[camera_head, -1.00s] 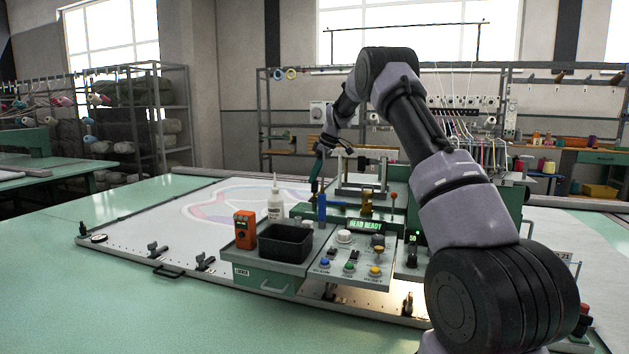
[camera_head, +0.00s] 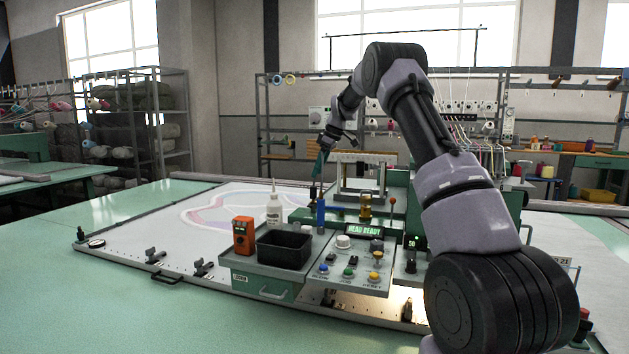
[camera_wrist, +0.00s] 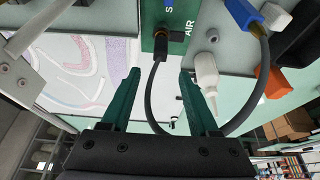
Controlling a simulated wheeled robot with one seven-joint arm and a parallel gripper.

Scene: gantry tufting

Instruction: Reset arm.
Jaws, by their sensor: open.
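My gripper (camera_head: 318,172) is above the green machine head, near the white frame, with its green fingers pointing down. In the wrist view my gripper (camera_wrist: 160,76) has its two fingers spread apart with nothing clamped between them. A black hose (camera_wrist: 153,95) shows in the gap between the fingers. Its connector (camera_wrist: 160,42) sits at a green panel marked AIR (camera_wrist: 180,18). I cannot tell how far the fingers are from the hose.
A white bottle (camera_head: 274,208), an orange device (camera_head: 243,235) and a black bin (camera_head: 284,249) stand beside the control panel (camera_head: 345,270), whose display reads HEAD READY. A blue post (camera_head: 321,214) stands below my gripper. The green table (camera_head: 130,290) is clear at front left.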

